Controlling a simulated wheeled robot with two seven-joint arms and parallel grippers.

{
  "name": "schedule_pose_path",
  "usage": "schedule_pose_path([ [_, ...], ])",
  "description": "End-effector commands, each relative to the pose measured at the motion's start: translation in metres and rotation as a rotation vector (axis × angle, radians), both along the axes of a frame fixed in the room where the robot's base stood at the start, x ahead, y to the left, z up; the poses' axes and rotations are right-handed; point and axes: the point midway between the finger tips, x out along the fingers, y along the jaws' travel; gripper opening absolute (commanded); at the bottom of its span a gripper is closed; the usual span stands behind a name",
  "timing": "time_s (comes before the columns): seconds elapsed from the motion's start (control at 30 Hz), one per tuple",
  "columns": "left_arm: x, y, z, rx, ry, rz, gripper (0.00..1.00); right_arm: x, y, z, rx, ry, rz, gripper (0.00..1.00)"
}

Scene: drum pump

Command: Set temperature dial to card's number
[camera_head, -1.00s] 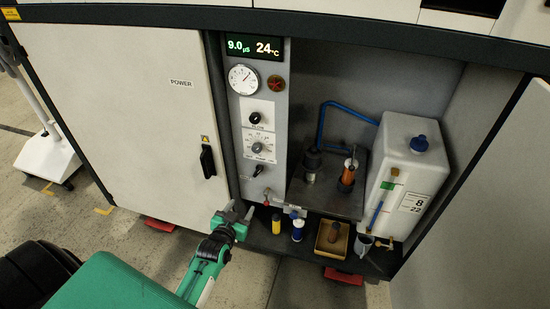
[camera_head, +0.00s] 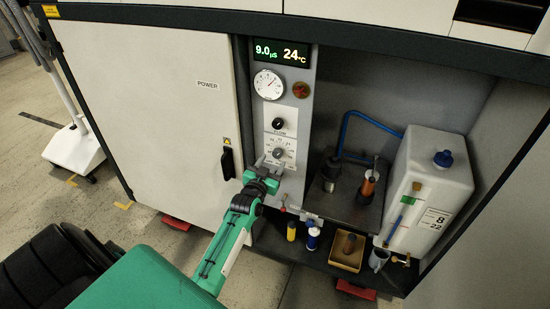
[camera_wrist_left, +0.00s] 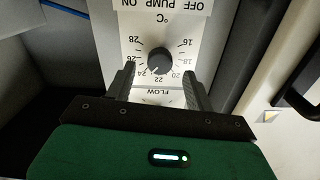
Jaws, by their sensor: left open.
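The temperature dial (camera_head: 279,153) is a dark round knob on a white scale plate on the grey control panel. In the left wrist view, upside down, the knob (camera_wrist_left: 160,61) sits in a scale from 16 to 28, and its light mark seems to point near 24. My left gripper (camera_head: 268,164) is open just in front of the dial's lower edge. Its fingers (camera_wrist_left: 159,82) stand apart on either side of the knob's line, apparently not touching it. The card (camera_head: 433,219) on the white tank reads 8 and 22. My right gripper is out of view.
The display (camera_head: 281,52) reads 9.0 µS and 24 °C. The flow knob (camera_head: 278,123) is above the dial. A black door handle (camera_head: 228,163) is left of it. A white tank (camera_head: 428,175), bottles and a tan tray (camera_head: 347,251) stand at the right.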

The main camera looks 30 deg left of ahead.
Motion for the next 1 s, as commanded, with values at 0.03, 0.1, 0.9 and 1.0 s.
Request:
schedule_pose_path([
  [0.03, 0.008, 0.002, 0.001, 0.0, -0.001, 0.0, 0.54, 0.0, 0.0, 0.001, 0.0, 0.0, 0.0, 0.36],
  [0.1, 0.017, 0.004, 0.001, -0.001, -0.002, 0.0, 0.54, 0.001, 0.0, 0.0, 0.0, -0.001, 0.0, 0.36],
  [0.9, 0.032, 0.007, 0.0, -0.001, 0.0, 0.0, 0.09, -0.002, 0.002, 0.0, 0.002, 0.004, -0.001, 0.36],
  [1.0, 0.032, 0.007, 0.0, -0.005, -0.001, 0.0, 0.09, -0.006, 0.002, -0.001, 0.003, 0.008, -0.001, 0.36],
])
